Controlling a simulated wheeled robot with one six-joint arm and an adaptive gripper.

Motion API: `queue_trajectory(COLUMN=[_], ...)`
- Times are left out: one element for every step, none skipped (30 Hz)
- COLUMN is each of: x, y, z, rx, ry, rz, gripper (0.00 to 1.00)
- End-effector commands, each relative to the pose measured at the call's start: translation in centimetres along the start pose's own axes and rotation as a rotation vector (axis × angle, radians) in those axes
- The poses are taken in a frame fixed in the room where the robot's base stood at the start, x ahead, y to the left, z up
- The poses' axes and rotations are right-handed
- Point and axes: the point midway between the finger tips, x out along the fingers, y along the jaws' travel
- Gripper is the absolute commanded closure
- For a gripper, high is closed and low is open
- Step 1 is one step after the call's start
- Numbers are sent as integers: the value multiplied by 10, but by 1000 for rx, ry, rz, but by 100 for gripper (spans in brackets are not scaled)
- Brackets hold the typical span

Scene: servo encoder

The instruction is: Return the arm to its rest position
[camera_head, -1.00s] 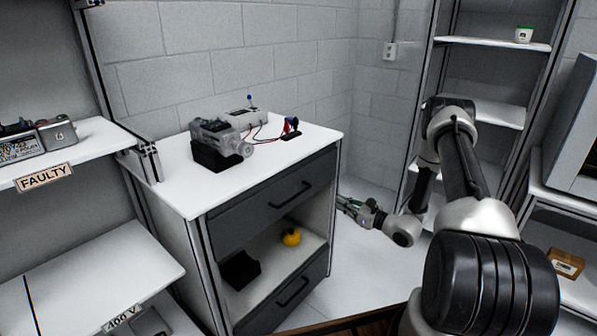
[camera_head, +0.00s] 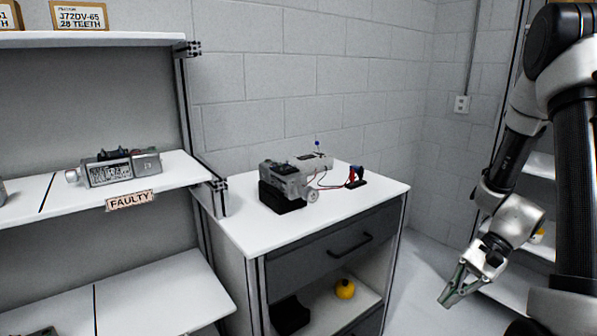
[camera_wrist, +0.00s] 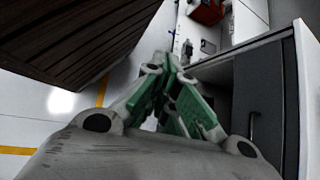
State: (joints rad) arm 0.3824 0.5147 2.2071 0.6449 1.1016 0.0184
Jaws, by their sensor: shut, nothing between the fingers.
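My arm (camera_head: 575,150) is on the right side of the head view, folded with its wrist hanging down. My gripper (camera_head: 448,300) points down and to the left, to the right of the drawer cabinet and apart from it. Its fingers are together with nothing between them. In the wrist view the green-padded fingers (camera_wrist: 172,112) show close up, with a dark drawer front (camera_wrist: 262,100) to their right.
The cabinet (camera_head: 240,232) carries a grey servo unit (camera_head: 285,180) with wires. A yellow round object (camera_head: 344,289) sits in its open compartment. Shelves labelled FAULTY (camera_head: 130,201) stand at left. Pale floor (camera_head: 420,270) lies between cabinet and arm.

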Motion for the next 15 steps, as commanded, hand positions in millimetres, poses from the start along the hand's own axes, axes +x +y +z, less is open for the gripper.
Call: queue_trajectory(x=[-15,-24,-35,-44,-52,-63,-71,-79,-89,-96,-103,-112,-119,-124,-132], y=[6,11,17,21,25,30,33,36,39,41,43,46,47,48,49], z=[14,21,30,36,43,51,58,64,72,78,84,93,100,106,115], rx=[-77,-122,-182,-225,-267,-324,-364,-404,-456,-495,-532,-579,-614,-647,-690], ry=[58,91,138,171,205,253,287,323,371,407,443,490,527,562,610], rz=[58,95,143,177,209,251,280,309,344,369,392,420,438,455,472], gripper=[100,100,100,100,100,100,100,100,100,100,100,100,100,100,100])
